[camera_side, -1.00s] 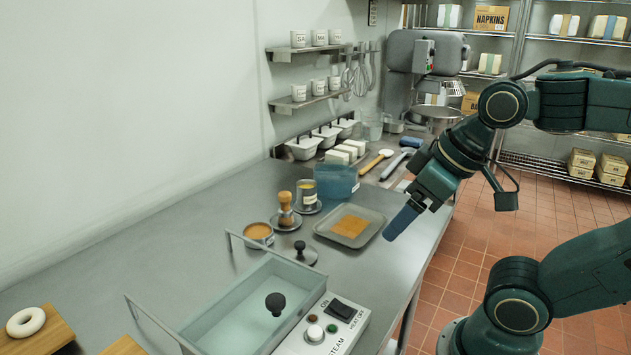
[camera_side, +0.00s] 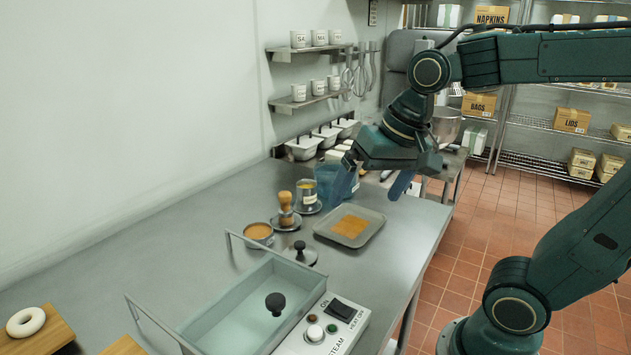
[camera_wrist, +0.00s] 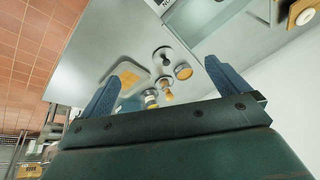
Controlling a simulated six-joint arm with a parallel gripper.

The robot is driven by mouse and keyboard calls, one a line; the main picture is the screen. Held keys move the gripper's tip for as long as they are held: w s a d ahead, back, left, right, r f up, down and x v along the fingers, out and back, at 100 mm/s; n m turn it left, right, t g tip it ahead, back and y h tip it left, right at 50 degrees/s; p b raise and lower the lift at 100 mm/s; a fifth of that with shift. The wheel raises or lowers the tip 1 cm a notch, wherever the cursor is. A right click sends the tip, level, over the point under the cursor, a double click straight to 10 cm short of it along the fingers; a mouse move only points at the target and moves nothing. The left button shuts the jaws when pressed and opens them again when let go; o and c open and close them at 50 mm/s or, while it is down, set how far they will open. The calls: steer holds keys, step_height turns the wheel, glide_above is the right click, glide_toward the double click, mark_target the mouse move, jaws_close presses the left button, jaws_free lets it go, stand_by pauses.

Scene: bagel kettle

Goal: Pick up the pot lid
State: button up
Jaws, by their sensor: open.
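A small round metal lid with a black knob (camera_side: 300,253) lies on the steel counter, left of the tray and behind the kettle. It also shows in the wrist view (camera_wrist: 163,54), ahead of and between my fingers. A second black knob (camera_side: 275,303) shows over the rectangular kettle (camera_side: 222,305); whether it belongs to a clear cover, I cannot tell. My gripper (camera_side: 364,201) is open and empty, with its two blue fingers spread. It hangs above the counter, up and to the right of the small lid. The fingers show in the wrist view too (camera_wrist: 162,70).
The right front counter is clear.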

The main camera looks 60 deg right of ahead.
steer(key=w+d+f+m+g, duration=0.2)
steer(key=w+d+m, duration=0.1)
steer(key=w+m, duration=0.6)
steer(key=m+g+y, duration=0.1)
steer(key=m+g, duration=0.1)
steer(key=m, duration=0.5)
glide_above(300, 243)
steer(key=d, duration=0.2)
step_height(300, 243, down, 7)
steer(key=shift+a+r, duration=0.2)
steer(key=shift+a, duration=0.05)
steer(key=shift+w+a+f, duration=0.1)
steer(key=shift+a+f, duration=0.05)
steer(key=shift+f, duration=1.3)
steer(key=shift+s+a+f, duration=0.1)
steer(key=shift+a+f, duration=0.1)
steer(key=shift+f, duration=1.2)
steer(key=shift+w+a+f, duration=0.1)
steer(key=shift+a+f, duration=0.05)
steer(key=shift+f, duration=1.3)
steer(key=shift+f, duration=0.1)
steer(key=shift+a+f, duration=0.15)
steer(key=shift+f, duration=1.1)
steer(key=shift+a+f, duration=0.1)
steer(key=shift+f, duration=1.15)
steer(key=shift+c, duration=0.2)
steer(key=c, duration=1)
